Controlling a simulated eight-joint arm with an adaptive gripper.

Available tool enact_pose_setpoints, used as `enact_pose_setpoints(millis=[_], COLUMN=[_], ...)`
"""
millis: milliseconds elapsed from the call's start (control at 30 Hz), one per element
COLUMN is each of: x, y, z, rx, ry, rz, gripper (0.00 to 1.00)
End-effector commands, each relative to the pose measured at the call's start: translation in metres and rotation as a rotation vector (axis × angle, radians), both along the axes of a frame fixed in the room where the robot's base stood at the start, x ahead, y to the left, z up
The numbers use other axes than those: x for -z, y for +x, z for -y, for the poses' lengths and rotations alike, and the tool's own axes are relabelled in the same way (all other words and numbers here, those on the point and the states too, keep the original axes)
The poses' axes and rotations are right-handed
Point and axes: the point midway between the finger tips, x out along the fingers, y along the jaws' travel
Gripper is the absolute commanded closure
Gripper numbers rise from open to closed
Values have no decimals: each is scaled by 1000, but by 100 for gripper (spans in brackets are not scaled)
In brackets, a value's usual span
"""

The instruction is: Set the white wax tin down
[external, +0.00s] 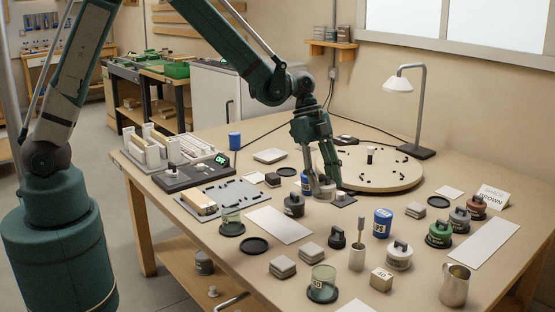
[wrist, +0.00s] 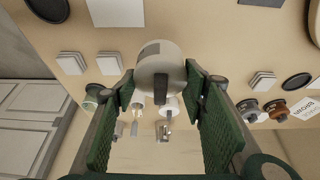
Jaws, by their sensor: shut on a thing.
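My gripper (external: 324,185) is over the middle of the bench, pointing down. In the wrist view its green padded fingers (wrist: 160,84) are closed on the dark grip of a white wax tin (wrist: 157,58). The tin is round and pale, with a grey patch on its side. In the external view the fingers mostly hide it, and I cannot tell whether its base touches the bench. Another white tin with a dark knob (external: 399,257) stands at the front right, apart from my gripper.
A dark-lidded tin (external: 294,205) stands close left of my gripper. A round wooden board (external: 395,178) lies behind it to the right. A blue tin (external: 382,223) and a metal cup with a tool (external: 357,257) stand in front. A white sheet (external: 278,225) lies bare to the left.

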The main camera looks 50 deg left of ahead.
Motion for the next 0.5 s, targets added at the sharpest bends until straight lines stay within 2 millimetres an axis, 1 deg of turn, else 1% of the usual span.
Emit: enact_pose_setpoints(millis=[333, 500], x=[1, 11], y=[0, 1], z=[0, 0], rx=[0, 0], ry=[0, 0], rz=[0, 0], gripper=[75, 75])
